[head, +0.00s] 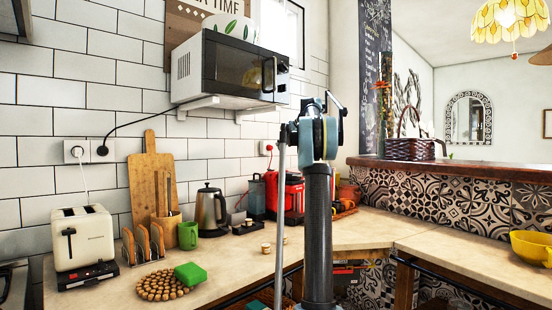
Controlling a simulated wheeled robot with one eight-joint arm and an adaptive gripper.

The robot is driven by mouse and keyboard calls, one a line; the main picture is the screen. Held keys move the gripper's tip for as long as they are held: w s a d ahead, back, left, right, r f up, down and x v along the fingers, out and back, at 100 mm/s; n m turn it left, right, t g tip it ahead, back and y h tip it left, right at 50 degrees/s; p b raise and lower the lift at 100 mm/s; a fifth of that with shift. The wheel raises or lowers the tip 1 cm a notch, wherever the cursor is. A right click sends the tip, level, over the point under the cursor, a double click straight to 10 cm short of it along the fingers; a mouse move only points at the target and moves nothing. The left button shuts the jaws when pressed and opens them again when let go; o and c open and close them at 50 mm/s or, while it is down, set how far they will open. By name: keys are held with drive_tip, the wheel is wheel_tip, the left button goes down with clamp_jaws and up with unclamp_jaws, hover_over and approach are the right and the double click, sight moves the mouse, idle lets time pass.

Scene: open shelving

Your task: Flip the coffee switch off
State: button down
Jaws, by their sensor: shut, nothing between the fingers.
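The red coffee machine (292,196) stands on the counter against the tiled wall, partly hidden behind my arm. No switch on it can be made out from here. A small wall socket with a red part (265,147) is on the tiles above and left of it. My arm rises in the middle of the picture, in front of the counter. The small dark parts at its top look like my gripper (337,103), raised well above the counter and seen mostly from behind. It is shut, with nothing visible in it, and appears apart from the machine.
A microwave (232,72) sits on a wall shelf above left. A toaster (84,240), a kettle (211,208), a green mug (188,235), a cutting board (152,178) and a green sponge (188,275) stand on the left counter. The right counter (385,231) has free room; a yellow bowl (532,247) is far right.

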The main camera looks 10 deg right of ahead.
hover_over(270, 170)
drive_tip(key=w, duration=0.1)
drive_tip(key=f, duration=0.6)
drive_tip(key=shift+d, duration=0.3)
wheel_tip(270, 170, down, 2)
drive_tip(key=shift+f, duration=0.9)
drive_tip(key=shift+d, duration=0.1)
